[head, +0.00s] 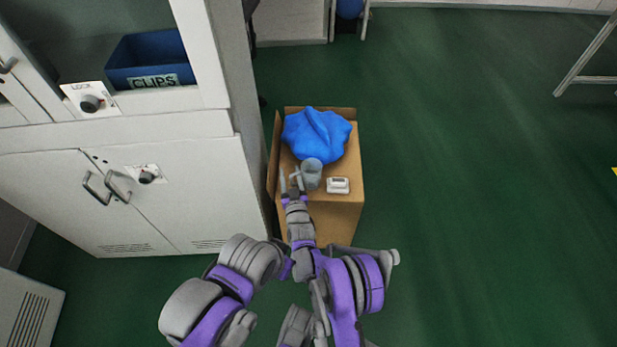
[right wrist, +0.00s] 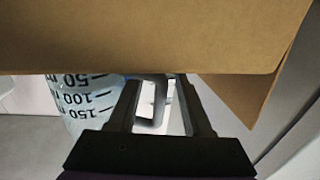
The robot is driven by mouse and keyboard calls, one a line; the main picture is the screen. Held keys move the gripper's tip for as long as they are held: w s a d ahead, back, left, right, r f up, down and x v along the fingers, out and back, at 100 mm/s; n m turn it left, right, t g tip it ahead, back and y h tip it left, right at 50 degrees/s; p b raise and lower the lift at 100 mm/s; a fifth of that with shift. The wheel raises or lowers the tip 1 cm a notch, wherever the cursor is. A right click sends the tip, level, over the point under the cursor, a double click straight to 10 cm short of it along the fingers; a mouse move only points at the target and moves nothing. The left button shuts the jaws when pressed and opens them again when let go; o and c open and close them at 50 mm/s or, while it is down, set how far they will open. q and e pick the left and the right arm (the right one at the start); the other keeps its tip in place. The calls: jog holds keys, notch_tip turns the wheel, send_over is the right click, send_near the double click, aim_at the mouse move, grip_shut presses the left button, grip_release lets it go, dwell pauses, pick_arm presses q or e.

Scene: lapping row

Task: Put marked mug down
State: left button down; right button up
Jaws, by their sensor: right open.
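The marked mug shows as a small grey cup (head: 312,174) on the cardboard box in the head view, just in front of a blue bag-like bundle. In the right wrist view the mug (right wrist: 82,106) is pale and see-through, with black marks reading 50, 100 and 150. Its upper part there is hidden behind cardboard. My right gripper (head: 293,180) is at the mug's left side in the head view. In the right wrist view the gripper (right wrist: 160,88) is open, with the mug's pale handle (right wrist: 160,104) between its fingers. Contact cannot be told. My left gripper is not seen.
The cardboard box (head: 345,215) has raised edges at left and back. The blue bundle (head: 318,133) fills its back, and a small white device (head: 338,186) lies right of the mug. A white cabinet (head: 190,190) stands close on the left. Green floor is free on the right.

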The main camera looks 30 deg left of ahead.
jog(key=shift+w+a, duration=0.1)
grip_shut()
dwell(1.4)
